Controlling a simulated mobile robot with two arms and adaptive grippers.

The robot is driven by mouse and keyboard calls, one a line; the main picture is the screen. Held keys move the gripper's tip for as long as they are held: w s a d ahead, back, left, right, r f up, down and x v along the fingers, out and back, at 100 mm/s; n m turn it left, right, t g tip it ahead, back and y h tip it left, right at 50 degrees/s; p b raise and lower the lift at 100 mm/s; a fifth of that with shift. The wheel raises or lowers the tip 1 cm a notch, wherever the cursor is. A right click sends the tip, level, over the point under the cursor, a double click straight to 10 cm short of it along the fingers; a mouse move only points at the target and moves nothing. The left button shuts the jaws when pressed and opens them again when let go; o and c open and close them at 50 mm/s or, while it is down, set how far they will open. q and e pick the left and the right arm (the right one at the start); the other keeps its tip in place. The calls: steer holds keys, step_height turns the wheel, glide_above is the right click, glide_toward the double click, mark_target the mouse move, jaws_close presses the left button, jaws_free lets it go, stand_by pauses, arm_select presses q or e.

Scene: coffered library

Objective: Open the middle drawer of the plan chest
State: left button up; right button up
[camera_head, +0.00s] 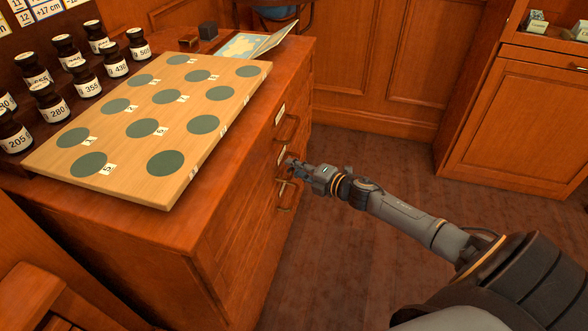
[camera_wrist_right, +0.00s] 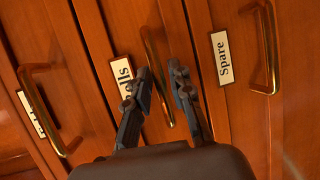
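The plan chest (camera_head: 165,245) is a reddish-brown wooden cabinet at the left, its drawer fronts facing right. In the right wrist view three drawer fronts show, each with a brass bar handle. The middle drawer (camera_wrist_right: 181,45) has a partly covered label ending in "lls" (camera_wrist_right: 121,72) and looks flush with its neighbours. My right gripper (camera_head: 289,164) is at the drawer fronts; in the wrist view its two fingers (camera_wrist_right: 159,82) are apart, one on each side of the middle handle (camera_wrist_right: 152,52). Whether they touch it I cannot tell. My left gripper is not in view.
On the chest top are a wooden board (camera_head: 120,125) with green discs, several labelled jars (camera_head: 52,102) and an open booklet (camera_head: 250,45). Floor (camera_head: 350,255) right of the chest is clear.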

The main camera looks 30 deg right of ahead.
steer(key=shift+w+a+f, duration=0.1)
steer(key=shift+w, duration=0.2)
steer(key=shift+c, duration=0.4)
jaws_close()
